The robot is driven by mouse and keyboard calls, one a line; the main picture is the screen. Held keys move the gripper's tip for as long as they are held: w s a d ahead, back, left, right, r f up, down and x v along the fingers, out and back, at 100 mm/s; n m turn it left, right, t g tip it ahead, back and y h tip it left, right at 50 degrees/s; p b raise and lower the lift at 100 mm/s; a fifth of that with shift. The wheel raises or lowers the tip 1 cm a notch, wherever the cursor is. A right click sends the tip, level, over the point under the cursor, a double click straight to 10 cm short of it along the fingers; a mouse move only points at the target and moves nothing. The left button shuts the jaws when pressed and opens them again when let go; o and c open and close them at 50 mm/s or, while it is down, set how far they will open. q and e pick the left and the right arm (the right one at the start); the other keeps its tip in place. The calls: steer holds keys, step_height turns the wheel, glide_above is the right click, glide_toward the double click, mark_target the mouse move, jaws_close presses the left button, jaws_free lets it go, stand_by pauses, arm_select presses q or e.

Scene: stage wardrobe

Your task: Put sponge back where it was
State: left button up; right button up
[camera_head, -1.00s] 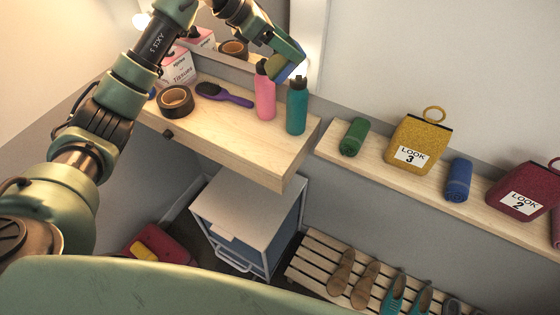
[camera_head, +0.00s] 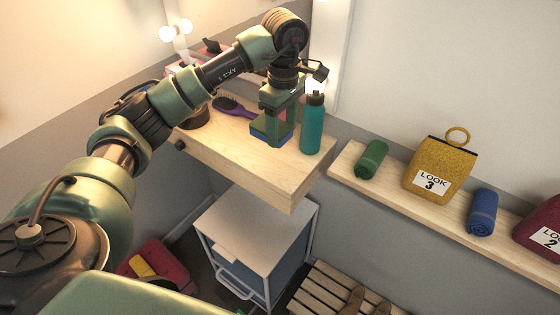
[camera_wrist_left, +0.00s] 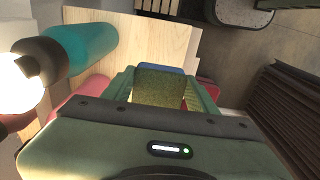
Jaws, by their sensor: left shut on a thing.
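The sponge (camera_head: 258,136), blue with an olive-green face, is at the wooden dressing shelf (camera_head: 240,172), near its front. My left gripper (camera_head: 271,140) points down and is shut on it. In the left wrist view the sponge (camera_wrist_left: 160,82) sits between the green fingers. Whether it touches the shelf or hovers just above it, I cannot tell. A teal bottle (camera_head: 312,125) stands upright just right of the gripper, apart from it. My right gripper is not in view.
A purple hairbrush (camera_head: 235,107) lies left of the gripper. A tape roll (camera_head: 196,117) is partly behind my arm. A pink item (camera_wrist_left: 72,104) shows beside the gripper in the wrist view. A lower shelf holds a green roll (camera_head: 371,160) and a yellow bag (camera_head: 440,168).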

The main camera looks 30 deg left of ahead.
arm_select(q)
steer(key=p, duration=0.2)
glide_above(282, 171)
step_height(282, 171, down, 6)
steer(key=shift+a+f, duration=0.1)
step_height(282, 171, down, 4)
steer(key=shift+f+p, duration=0.1)
steer(key=shift+p, duration=0.35)
steer(key=shift+f, duration=0.3)
steer(key=shift+f, duration=0.15)
steer(key=o, duration=1.2)
